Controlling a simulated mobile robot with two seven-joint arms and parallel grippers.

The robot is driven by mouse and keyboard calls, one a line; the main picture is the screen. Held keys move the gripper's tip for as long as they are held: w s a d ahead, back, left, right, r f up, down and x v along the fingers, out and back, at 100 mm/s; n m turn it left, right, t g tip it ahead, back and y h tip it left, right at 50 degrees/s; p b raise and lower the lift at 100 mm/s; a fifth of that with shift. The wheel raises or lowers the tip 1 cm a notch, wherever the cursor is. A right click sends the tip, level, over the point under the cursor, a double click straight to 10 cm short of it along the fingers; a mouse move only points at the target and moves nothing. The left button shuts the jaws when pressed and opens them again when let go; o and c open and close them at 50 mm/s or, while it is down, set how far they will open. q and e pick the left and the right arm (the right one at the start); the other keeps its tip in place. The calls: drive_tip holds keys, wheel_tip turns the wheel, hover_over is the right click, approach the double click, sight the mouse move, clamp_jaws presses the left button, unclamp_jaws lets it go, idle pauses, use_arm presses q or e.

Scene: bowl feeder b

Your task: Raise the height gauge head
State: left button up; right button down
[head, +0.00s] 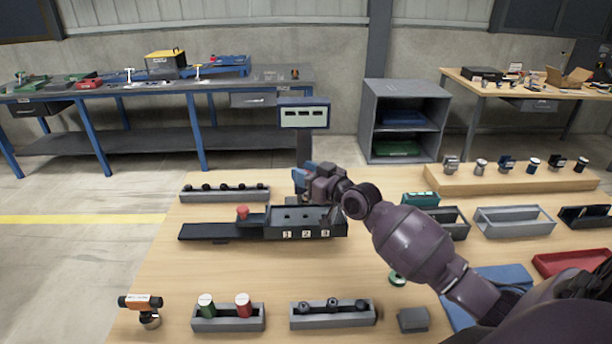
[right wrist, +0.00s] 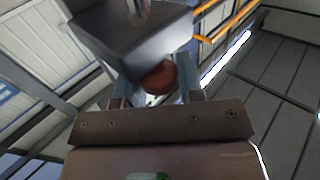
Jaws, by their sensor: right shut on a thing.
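The height gauge stands near the middle of the bench in the head view, with a dark column (head: 304,146) and a display panel (head: 303,116) with a blue frame on top. My right gripper (head: 303,178) is at the column, below the display, and hides the part it holds there. In the right wrist view, a grey block-like head (right wrist: 135,42) is just above the fingers. A round reddish-brown knob (right wrist: 159,78) under that head sits between the fingers, and the gripper is shut on it. My left gripper is not in view.
A dark fixture (head: 262,231) with a red button and numbered slots lies in front of the gauge. A rail of dark pegs (head: 225,195) is to its left. Trays (head: 515,222) and a wooden stand (head: 510,180) with several tools are at the right. The bench's left front is partly clear.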

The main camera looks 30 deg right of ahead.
drive_tip(key=shift+r+p, duration=0.3)
drive_tip(key=shift+r, duration=0.55)
drive_tip(key=shift+w+r, duration=0.1)
drive_tip(key=c, duration=1.1)
unclamp_jaws()
drive_tip(key=o, duration=0.3)
drive_tip(key=shift+f, duration=0.2)
